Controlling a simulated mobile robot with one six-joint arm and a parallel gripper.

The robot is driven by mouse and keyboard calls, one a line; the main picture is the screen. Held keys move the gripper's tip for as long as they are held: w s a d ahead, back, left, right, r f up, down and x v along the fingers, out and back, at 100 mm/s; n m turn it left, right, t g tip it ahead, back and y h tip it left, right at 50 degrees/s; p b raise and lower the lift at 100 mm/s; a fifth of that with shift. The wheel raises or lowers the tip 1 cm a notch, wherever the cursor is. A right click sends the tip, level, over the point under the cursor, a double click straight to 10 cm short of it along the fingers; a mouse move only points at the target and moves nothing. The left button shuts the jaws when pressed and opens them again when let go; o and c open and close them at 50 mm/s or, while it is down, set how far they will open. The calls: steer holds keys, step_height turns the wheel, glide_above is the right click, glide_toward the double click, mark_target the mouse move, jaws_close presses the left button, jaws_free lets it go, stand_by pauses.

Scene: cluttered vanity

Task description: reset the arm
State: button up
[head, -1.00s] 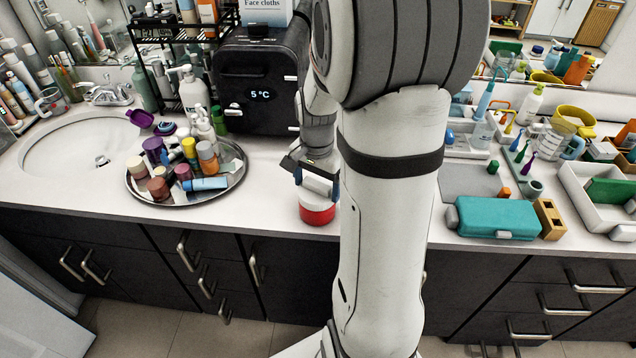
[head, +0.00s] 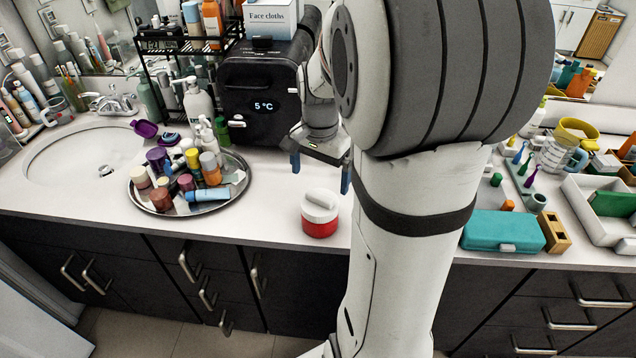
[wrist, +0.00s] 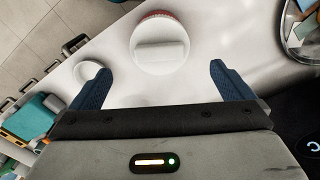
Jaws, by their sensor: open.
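My gripper (head: 320,174) is open and empty, raised above the counter in front of the black mini fridge (head: 262,95). Its two blue fingers stand wide apart in the wrist view (wrist: 158,88). A red jar with a white lid and a white bar-shaped handle (head: 320,213) stands upright on the counter below and in front of the gripper. In the wrist view the jar (wrist: 160,42) lies beyond the fingertips, apart from them. My arm hides part of the counter to the right of the jar.
A round metal tray (head: 240,168) crowded with bottles and jars stands left of the jar. The sink (head: 70,160) is farther left. A teal case (head: 500,231), a wooden block (head: 552,229) and white trays (head: 600,215) lie on the right.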

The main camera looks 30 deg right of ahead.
steer(key=shift+r, duration=0.4)
steer(key=s+a+r+n+t, duration=0.2)
steer(key=s+a+n, duration=0.9)
steer(key=s+n, duration=0.1)
steer(key=shift+a+r+t, duration=0.4)
steer(key=shift+s, duration=0.1)
